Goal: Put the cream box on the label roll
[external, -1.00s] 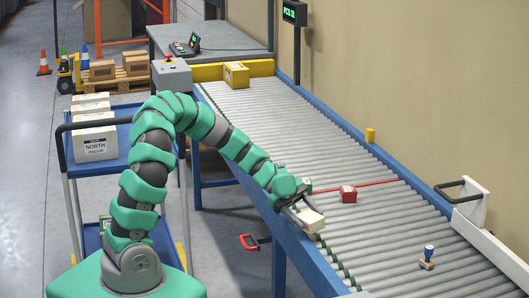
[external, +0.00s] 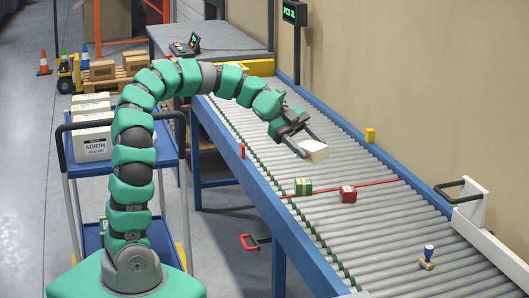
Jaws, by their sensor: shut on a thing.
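The cream box (external: 318,152) is held at the end of my gripper (external: 306,144), which is shut on it. My gripper is over the roller conveyor (external: 345,215), farther back than the red box and the green box. The cream box looks raised above the rollers, but its exact height is hard to tell. I cannot make out a label roll with certainty; it may be hidden behind my arm.
A green box (external: 303,186) and a red box (external: 348,194) sit by the red line across the rollers. A blue-handled stamp (external: 428,257) stands nearer the front. The rollers around the cream box look clear.

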